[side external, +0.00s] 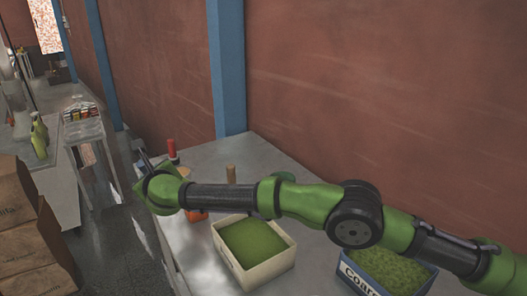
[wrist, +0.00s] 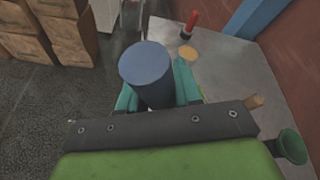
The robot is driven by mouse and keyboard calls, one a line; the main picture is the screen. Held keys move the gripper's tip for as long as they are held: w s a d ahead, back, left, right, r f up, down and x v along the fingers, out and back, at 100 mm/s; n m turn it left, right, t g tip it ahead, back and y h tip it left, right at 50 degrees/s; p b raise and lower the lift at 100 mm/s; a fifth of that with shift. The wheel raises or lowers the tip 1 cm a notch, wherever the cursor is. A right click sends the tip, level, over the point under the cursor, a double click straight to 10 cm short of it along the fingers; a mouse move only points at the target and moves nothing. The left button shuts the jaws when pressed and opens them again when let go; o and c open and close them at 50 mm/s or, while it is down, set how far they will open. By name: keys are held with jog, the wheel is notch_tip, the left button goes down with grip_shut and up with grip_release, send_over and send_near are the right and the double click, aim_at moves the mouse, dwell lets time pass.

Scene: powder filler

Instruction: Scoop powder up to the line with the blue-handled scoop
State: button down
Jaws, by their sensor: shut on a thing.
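My gripper (wrist: 160,90) is shut on a thick blue cylinder (wrist: 147,68), which looks like the scoop's blue handle. It stands between the teal fingers in the wrist view. The scoop's bowl and its line are hidden, so I cannot tell whether it holds powder. In the side view my gripper (side external: 150,168) is at the table's far left end, away from the bins. A cream bin (side external: 268,266) full of fine green powder (side external: 254,238) stands on the table below my arm. A blue bin (side external: 362,284) of coarser green powder, labelled with a word starting "Coar", stands to its right.
On the metal table (side external: 215,155) are a red-handled thing (side external: 171,149), a round tan thing (side external: 184,171), a wooden handle (side external: 231,173), an orange thing (side external: 195,214) and a green round thing (wrist: 291,146). A brick-red wall (side external: 380,90) with a blue post runs behind. Cardboard boxes (side external: 30,235) stand left.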

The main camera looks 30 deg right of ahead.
jog(key=w+d+r+m+y, duration=0.1)
jog(key=w+d+r+m+g+y, duration=0.1)
jog(key=d+r+m+y, duration=0.1)
jog(key=d, duration=0.1)
jog(key=shift+w+r+m+g, duration=0.15)
jog(key=shift+w+m+g, duration=0.15)
jog(key=shift+w, duration=0.1)
jog(key=shift+d, duration=0.15)
jog(key=shift+w+d+r+m+y, duration=0.25)
jog(key=shift+d+m+y, duration=0.15)
jog(key=shift+d+y, duration=0.15)
dwell(0.3)
